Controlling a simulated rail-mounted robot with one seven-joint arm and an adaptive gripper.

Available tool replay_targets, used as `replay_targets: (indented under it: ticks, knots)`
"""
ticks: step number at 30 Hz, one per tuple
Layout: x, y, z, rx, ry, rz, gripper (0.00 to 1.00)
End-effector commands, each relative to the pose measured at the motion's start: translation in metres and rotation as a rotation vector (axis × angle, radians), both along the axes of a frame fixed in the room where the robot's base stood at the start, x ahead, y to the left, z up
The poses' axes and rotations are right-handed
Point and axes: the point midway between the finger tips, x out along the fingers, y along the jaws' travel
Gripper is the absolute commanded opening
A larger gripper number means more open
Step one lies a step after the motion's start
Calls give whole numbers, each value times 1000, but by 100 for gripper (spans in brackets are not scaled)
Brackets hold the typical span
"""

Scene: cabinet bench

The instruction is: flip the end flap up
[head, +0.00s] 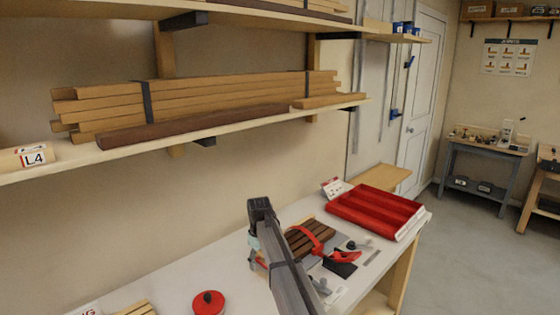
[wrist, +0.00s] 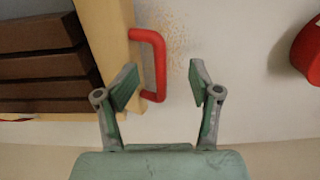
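My gripper (wrist: 163,85) is open and empty, its two fingers apart over the white bench top. A red D-shaped handle (wrist: 161,62) shows in the wrist view, fixed to a light wooden edge (wrist: 112,40). The handle's near end lies between my fingertips in the picture, closer to the left finger; I cannot tell if they touch. In the head view my gripper (head: 253,262) is low over the bench, partly hidden by my arm. A flat wooden board (head: 382,177) is at the bench's far end; I cannot tell whether it is the end flap.
Dark brown slats (wrist: 45,60) lie left of the handle. A round red lid (head: 208,302) is on the bench (head: 175,293). A red tray (head: 375,211) and a red-and-black tool (head: 342,262) are farther right. A shelf with timber (head: 220,95) overhangs the bench.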

Motion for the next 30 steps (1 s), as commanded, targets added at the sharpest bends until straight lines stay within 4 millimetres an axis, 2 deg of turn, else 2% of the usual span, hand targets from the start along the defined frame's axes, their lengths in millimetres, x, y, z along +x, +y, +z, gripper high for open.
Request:
replay_targets:
  ticks: [8,11,14,17,18,30]
  knots:
    - [-3,0,-2,1,8,0,54]
    - [-1,-1,1,1,8,0,51]
    - [2,-4,5,0,7,0,43]
    - [3,-5,6,1,6,0,29]
    - [3,-5,6,0,6,0,46]
    - [4,-5,11,0,1,0,46]
